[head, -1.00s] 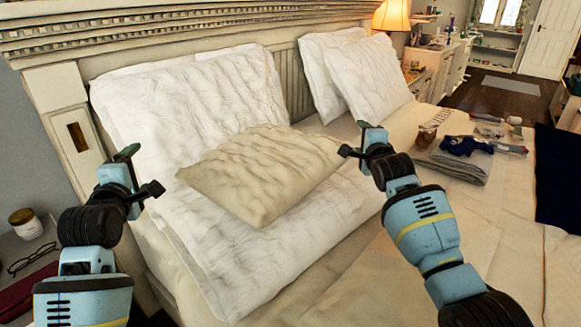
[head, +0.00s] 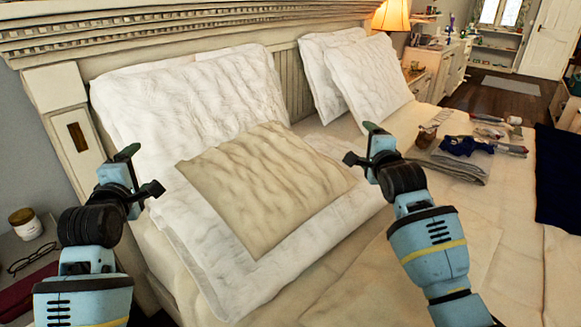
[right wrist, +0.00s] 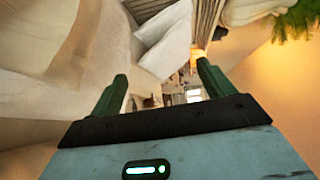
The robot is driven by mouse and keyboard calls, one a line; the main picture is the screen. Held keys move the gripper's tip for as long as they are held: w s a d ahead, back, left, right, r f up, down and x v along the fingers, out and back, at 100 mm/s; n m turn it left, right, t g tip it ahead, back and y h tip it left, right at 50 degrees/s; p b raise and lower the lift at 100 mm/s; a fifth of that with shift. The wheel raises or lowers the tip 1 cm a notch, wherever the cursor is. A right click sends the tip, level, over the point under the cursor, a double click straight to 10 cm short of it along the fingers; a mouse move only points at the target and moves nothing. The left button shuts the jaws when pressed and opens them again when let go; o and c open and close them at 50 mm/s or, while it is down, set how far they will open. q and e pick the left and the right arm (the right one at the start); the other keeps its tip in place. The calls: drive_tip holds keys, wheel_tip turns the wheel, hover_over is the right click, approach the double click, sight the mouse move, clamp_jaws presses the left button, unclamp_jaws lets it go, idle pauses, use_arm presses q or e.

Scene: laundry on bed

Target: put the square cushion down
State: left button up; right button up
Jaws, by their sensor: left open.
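The square cushion (head: 265,187) is beige and wrinkled. In the head view it lies tilted on the large white pillows at the left half of the bed, clear of both grippers. My left gripper (head: 140,172) is open and empty, left of the cushion and apart from it. My right gripper (head: 361,145) is open and empty, just beyond the cushion's right corner, with a small gap. In the right wrist view the fingers of my right gripper (right wrist: 160,90) are wide apart with nothing between them.
White pillows (head: 185,100) lean on the headboard (head: 180,40); two more (head: 370,75) stand at the right. Folded clothes (head: 455,165) and small items lie on the bed's right side near a dark blue cloth (head: 558,180). A nightstand with a jar (head: 25,223) and glasses is at the left.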

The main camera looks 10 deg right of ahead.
drive_tip(key=s, duration=0.7)
drive_tip(key=shift+s+r, duration=0.35)
drive_tip(key=shift+r, duration=0.1)
